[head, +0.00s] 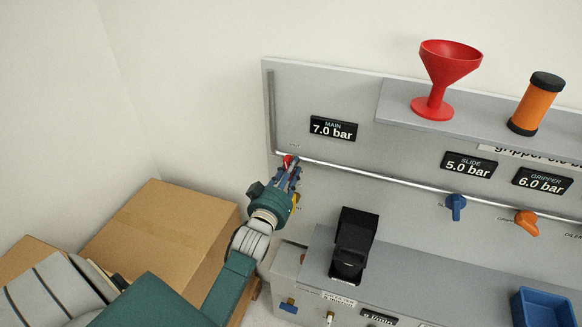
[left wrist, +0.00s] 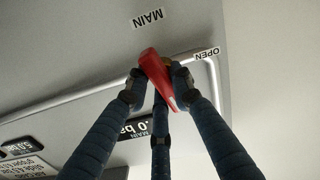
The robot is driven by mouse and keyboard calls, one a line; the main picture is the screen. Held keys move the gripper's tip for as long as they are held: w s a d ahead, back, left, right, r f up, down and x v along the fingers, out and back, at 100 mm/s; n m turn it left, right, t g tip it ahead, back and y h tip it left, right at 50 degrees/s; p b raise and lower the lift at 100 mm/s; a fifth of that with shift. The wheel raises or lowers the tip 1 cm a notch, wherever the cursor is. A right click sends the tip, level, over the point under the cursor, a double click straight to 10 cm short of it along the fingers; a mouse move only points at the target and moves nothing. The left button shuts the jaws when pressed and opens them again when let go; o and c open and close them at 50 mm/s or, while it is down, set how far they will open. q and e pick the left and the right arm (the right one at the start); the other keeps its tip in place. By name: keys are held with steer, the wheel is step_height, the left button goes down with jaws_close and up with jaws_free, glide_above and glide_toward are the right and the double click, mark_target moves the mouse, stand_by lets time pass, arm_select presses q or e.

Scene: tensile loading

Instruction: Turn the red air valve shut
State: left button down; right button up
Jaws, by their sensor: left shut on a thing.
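The red air valve (head: 288,160) sits on the metal pipe at the left end of the grey panel, below the "MAIN 7.0 bar" display (head: 333,128). My left gripper (head: 288,168) is at the valve and covers much of it in the head view. In the left wrist view the red handle (left wrist: 157,78) lies between the dark blue fingers of my left gripper (left wrist: 158,80), which are shut on it. The handle slants in that picture. A "MAIN" label (left wrist: 147,18) and an "OPEN" label (left wrist: 206,54) show close to it. My right gripper is not in view.
A blue valve (head: 455,206) and an orange valve (head: 526,223) sit farther right along the pipe (head: 380,181). A red funnel (head: 447,75) and an orange cylinder (head: 536,104) stand on the shelf above. Cardboard boxes (head: 160,235) stand at the left. A black device (head: 353,245) is on the lower ledge.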

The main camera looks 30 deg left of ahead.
arm_select(q)
steer(key=shift+f+m, duration=0.15)
steer(key=shift+m, duration=0.85)
steer(key=c, duration=1.5)
jaws_free()
steer(key=v, duration=1.2)
steer(key=shift+s, duration=0.1)
